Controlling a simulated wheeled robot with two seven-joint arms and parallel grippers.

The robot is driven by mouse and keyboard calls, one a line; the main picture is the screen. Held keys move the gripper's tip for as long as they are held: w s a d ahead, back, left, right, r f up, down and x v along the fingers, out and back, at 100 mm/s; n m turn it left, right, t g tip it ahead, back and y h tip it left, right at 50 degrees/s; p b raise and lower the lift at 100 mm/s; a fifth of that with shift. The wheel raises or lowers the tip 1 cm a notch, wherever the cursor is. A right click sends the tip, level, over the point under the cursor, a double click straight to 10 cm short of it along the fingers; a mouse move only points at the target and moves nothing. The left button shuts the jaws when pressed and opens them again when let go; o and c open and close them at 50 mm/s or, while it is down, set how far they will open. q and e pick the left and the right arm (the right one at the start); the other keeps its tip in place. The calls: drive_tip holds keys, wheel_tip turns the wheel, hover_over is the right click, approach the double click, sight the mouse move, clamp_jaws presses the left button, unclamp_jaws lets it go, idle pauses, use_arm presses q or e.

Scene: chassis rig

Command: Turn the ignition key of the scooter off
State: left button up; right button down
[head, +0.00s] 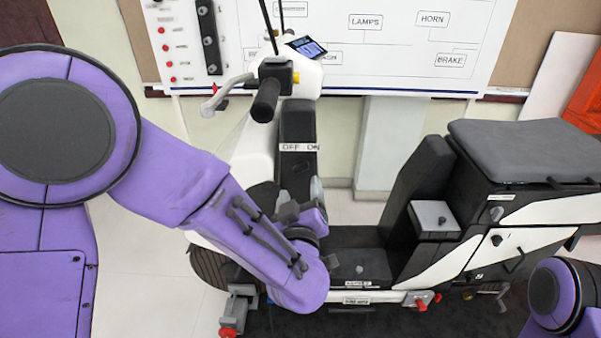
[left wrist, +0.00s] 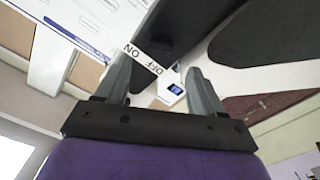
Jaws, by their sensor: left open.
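The scooter (head: 540,207) stands across the head view, with its handlebar end at the left and its seat at the right. A white OFF/ON label (head: 300,147) sits on its dark front column; the label also shows in the left wrist view (left wrist: 144,58), between my fingers. The ignition key is not clearly made out; the area below the label is dark and partly covered by my gripper. My left gripper (head: 301,190) is just below the label, pointing at the column. Its fingers (left wrist: 160,84) are apart, with nothing seen gripped. My right gripper is out of view.
The handlebar grip (head: 265,101) and brake lever (head: 226,92) stick out above my left forearm. A small display (head: 306,47) tops the column. A white wiring board (head: 400,40) is behind. A grey box (head: 434,218) stands before the seat (head: 530,150).

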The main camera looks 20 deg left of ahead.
sight(301, 170)
use_arm(q)
drive_tip(key=p+x, duration=0.1)
drive_tip(key=x, duration=0.7)
drive_tip(key=shift+f, duration=0.15)
drive_tip(key=c, duration=1.1)
